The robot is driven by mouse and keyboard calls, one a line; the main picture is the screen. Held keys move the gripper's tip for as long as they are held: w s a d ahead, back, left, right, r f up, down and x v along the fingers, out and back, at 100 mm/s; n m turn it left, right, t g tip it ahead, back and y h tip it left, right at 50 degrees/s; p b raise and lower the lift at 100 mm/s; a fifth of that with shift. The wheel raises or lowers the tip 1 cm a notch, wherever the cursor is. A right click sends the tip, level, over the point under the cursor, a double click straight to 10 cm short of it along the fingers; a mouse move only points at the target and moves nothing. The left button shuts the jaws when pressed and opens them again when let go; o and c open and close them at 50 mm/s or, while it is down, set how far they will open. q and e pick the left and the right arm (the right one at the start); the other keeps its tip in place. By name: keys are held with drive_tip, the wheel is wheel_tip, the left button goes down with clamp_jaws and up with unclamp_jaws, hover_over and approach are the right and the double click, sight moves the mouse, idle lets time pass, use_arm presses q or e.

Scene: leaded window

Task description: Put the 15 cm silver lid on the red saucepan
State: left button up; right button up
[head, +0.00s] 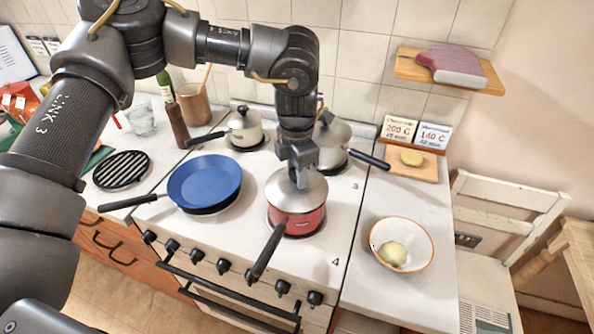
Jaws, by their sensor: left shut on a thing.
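The red saucepan (297,222) stands on the front right of the stove, its dark handle pointing toward the front left. A silver lid (312,194) sits over the saucepan's opening and looks level. I cannot tell from this angle whether its rim rests fully on the pan. My left gripper (299,178) reaches down from above and is shut at the top middle of the lid. The lid's knob is hidden by the fingers. My right gripper is not in view.
A blue frying pan (205,180) stands left of the saucepan. Two lidded pots (245,130) (333,150) stand behind, one with a dark handle pointing right. A white bowl (428,240) is on the right counter. My left arm spans the upper left.

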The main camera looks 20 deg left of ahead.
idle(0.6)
use_arm(q)
drive_tip(key=shift+f, duration=0.55)
idle(0.6)
drive_tip(key=o, duration=1.7)
drive_tip(key=shift+r+p, duration=2.6)
drive_tip(key=shift+r, duration=0.95)
drive_tip(key=shift+f, duration=0.1)
